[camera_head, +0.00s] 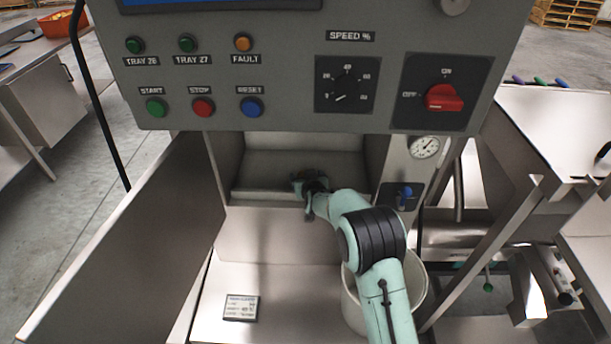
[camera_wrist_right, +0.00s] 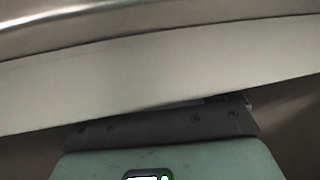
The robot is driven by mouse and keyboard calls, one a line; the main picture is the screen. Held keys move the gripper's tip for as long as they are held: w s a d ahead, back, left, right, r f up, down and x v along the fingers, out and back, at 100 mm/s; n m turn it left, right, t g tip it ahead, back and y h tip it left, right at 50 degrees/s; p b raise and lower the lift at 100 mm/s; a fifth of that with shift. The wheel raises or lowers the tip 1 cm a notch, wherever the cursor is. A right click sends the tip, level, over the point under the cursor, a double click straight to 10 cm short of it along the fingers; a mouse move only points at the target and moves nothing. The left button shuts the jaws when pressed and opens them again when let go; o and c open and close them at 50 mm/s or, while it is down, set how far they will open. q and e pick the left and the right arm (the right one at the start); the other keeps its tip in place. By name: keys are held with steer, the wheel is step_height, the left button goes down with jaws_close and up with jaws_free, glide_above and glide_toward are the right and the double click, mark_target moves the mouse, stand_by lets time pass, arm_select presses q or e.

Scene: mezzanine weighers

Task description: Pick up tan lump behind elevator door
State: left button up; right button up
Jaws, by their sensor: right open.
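No tan lump can be made out in either view. An open metal door (camera_head: 130,240) stands swung out to the left of a steel compartment (camera_head: 265,172) below the control panel. My right gripper (camera_head: 308,180) reaches into this compartment, small and dark there, close to its floor. It is open, and nothing shows between its fingers. In the right wrist view, only the gripper's mount (camera_wrist_right: 165,130) shows at the bottom, in front of bare metal walls. My left gripper is not in view.
The control panel (camera_head: 290,75) hangs over the compartment. A white bucket (camera_head: 418,285) stands partly behind my right arm. A small label card (camera_head: 241,307) lies on the steel surface below. A metal bench (camera_head: 545,125) is at the right.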

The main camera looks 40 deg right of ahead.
steer(key=shift+x, duration=1)
steer(key=c, duration=1.1)
